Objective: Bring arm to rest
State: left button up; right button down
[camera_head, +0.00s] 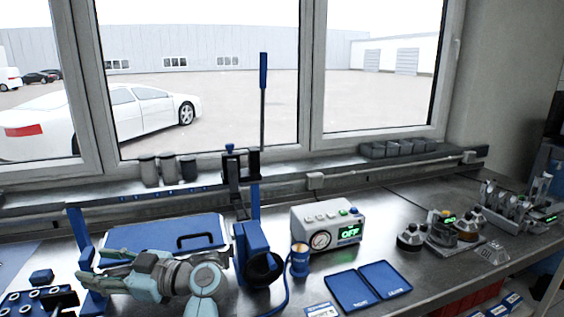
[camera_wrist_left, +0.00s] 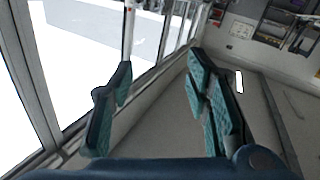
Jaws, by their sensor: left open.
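My left gripper (camera_head: 106,266) shows at the lower left of the head view. It points left, above the bench and in front of a blue case. In the left wrist view my left gripper (camera_wrist_left: 160,100) has its two teal fingers wide apart, with nothing between them. A window and a wall lie beyond the fingers there. My right gripper is in neither view.
A blue case (camera_head: 170,236) and a blue press (camera_head: 252,240) stand close to my left arm. A control box (camera_head: 327,226) reading OFF, blue trays (camera_head: 350,288) and small devices (camera_head: 445,228) are to the right. The bench (camera_head: 400,205) has bare metal between them.

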pick_arm(q)
jog(key=w+d+r+m+t+h, duration=0.1)
jog(key=w+d+m+t+h, duration=0.1)
jog(key=d+m+t+h, duration=0.45)
jog(key=w+d+r+m+t+h, duration=0.25)
jog(key=m+t, duration=0.55)
jog(key=t, duration=0.6)
jog(key=s+d+f+m+g+h, duration=0.3)
jog(key=s+d+f+m+h, duration=0.15)
jog(key=f+h, duration=0.4)
jog(key=s+d+f+m+g+h, duration=0.35)
jog(key=d+f+m+h, duration=0.2)
jog(key=f, duration=0.55)
jog(key=s+a+f+n+g+y, duration=0.3)
jog(key=s+f+g, duration=0.35)
jog(key=s, duration=0.55)
jog(key=s+a+f+n+g+y, duration=0.15)
jog(key=s+a+f+g, duration=0.3)
jog(key=s+f, duration=0.5)
jog(key=s+a+f+g+y, duration=0.1)
jog(key=s+f, duration=0.2)
jog(key=f, duration=0.8)
jog(key=s+a+f+g, duration=0.15)
jog(key=s+f, duration=0.25)
jog(key=f, duration=0.6)
jog(key=s+f+g, duration=0.1)
jog(key=s+f, duration=0.9)
jog(key=s, duration=0.2)
jog(key=shift+a, duration=0.2)
